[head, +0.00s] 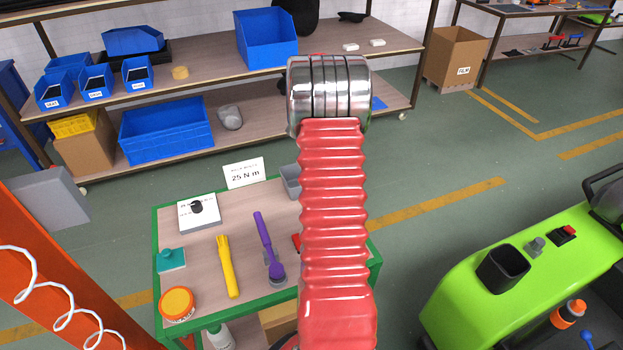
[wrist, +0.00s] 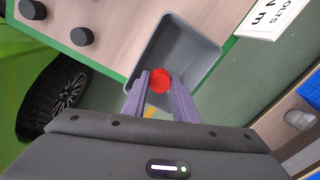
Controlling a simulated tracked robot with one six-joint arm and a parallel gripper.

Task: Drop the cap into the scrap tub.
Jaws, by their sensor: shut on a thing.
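A red cap (wrist: 160,80) sits between the tips of my gripper (wrist: 159,84) in the wrist view. The purple-grey fingers are shut on it. The grey scrap tub (wrist: 196,48) lies beyond the fingertips, and the cap overlaps the near part of the tub in this view. How high the cap is above the tub cannot be told. In the head view only the left part of the tub (head: 289,181) shows at the back of the green-edged bench. My red arm hides the rest of the tub, the gripper and the cap.
The bench (head: 205,244) holds a yellow tool (head: 228,266), a purple tool (head: 264,238), a teal piece (head: 171,260) and an orange-rimmed round tin (head: 177,303). A torque sign (head: 244,173) stands at its back edge. A green vehicle (head: 470,270) is at the right.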

